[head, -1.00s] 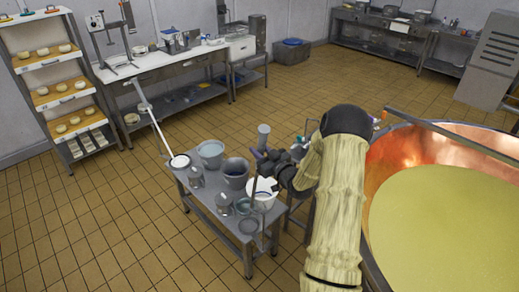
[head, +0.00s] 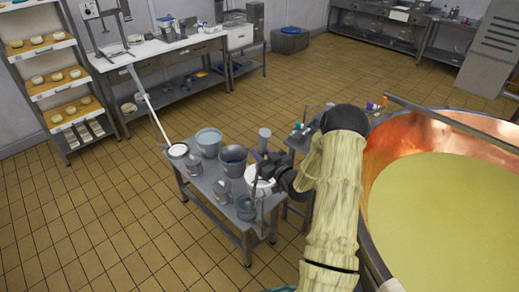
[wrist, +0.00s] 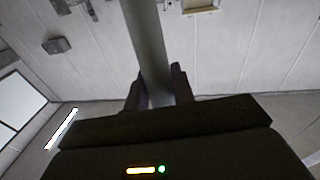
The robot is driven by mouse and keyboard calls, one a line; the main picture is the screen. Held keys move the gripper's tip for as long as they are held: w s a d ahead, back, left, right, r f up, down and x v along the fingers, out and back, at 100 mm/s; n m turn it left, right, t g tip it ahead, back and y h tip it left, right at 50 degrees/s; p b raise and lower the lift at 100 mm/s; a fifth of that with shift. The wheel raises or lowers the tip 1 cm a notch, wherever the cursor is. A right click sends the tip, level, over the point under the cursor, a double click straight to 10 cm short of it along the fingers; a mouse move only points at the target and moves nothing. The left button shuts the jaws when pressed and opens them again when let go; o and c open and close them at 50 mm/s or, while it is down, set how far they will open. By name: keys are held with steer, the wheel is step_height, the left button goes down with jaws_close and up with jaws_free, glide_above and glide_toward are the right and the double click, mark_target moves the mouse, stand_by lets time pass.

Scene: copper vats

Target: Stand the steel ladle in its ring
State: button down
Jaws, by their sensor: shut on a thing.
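My gripper (head: 267,170) is over the right end of the small steel table. In the wrist view its fingers (wrist: 160,92) are shut on a smooth grey steel bar, which I take to be the ladle (wrist: 147,40). The ladle runs up between the fingers and out of the top of the view. I cannot pick out the ring with certainty among the vessels on the table.
The small table (head: 207,208) holds a light grey bucket (head: 208,140), a darker bucket (head: 233,160), a white bucket (head: 259,184) and small grey vessels (head: 222,192). A large copper vat (head: 385,150) of yellow liquid stands at right. Open tiled floor lies left of the table.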

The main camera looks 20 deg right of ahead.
steer(key=shift+s+d+f, duration=0.1)
steer(key=shift+s+f, duration=0.4)
steer(key=shift+f, duration=0.4)
steer(key=shift+f+b, duration=0.9)
steer(key=shift+b, duration=0.35)
steer(key=shift+w+r+b, duration=0.1)
steer(key=shift+b, duration=0.5)
steer(key=c, duration=1.1)
jaws_free()
steer(key=b+v, duration=0.6)
steer(key=v, duration=1.1)
steer(key=shift+s, duration=0.3)
